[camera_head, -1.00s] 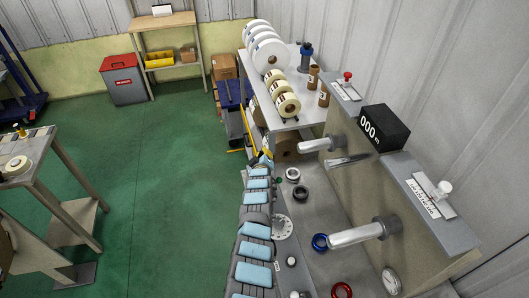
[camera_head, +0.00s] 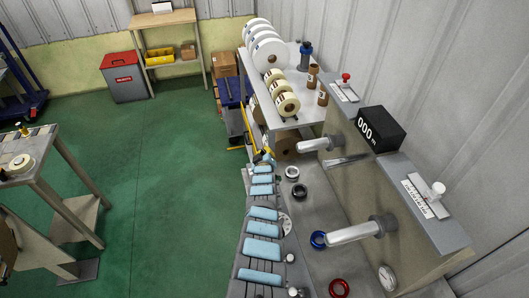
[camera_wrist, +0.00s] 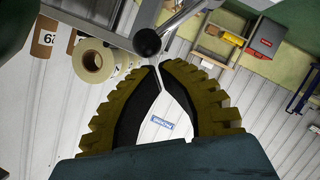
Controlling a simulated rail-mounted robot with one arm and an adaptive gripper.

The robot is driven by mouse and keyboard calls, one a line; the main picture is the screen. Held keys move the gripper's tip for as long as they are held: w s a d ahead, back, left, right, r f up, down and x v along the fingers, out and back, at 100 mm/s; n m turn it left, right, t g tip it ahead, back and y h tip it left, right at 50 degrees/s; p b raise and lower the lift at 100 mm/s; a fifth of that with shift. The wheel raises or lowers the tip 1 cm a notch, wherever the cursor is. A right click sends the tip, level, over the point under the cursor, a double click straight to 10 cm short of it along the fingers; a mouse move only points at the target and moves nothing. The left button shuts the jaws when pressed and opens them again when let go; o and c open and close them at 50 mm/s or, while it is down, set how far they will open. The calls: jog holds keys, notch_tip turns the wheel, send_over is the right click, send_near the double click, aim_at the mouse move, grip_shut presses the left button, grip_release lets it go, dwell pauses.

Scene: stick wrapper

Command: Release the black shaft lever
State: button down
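In the wrist view, my gripper (camera_wrist: 157,67) has two yellow ribbed fingers with black inner pads. Its fingertips come together almost touching, and the lens-shaped gap between the pads holds nothing. A black ball knob (camera_wrist: 148,42) on a metal rod, which looks like the black shaft lever, appears just beyond the fingertips. I cannot tell whether they touch it. In the head view, a grey machine (camera_head: 375,190) carries two metal shafts, an upper one (camera_head: 318,144) and a lower one (camera_head: 355,232).
A black counter box (camera_head: 381,128) reading 000 m sits on the machine. Blue (camera_head: 318,239), red (camera_head: 339,288) and dark rings lie beside it. A white table (camera_head: 290,113) with rolls stands behind. A workbench (camera_head: 45,165) stands at the left. Green floor (camera_head: 150,190) is clear between.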

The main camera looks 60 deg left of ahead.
dwell(0.4)
jog(key=s+d+r+p, duration=0.4)
jog(key=s+d+p, duration=0.1)
jog(key=s+p, duration=0.4)
jog(key=shift+d+r+p, duration=0.15)
jog(key=shift+d+p, duration=0.15)
jog(key=shift+p, duration=0.25)
dwell(1.0)
jog(key=shift+s, duration=0.15)
dwell(0.3)
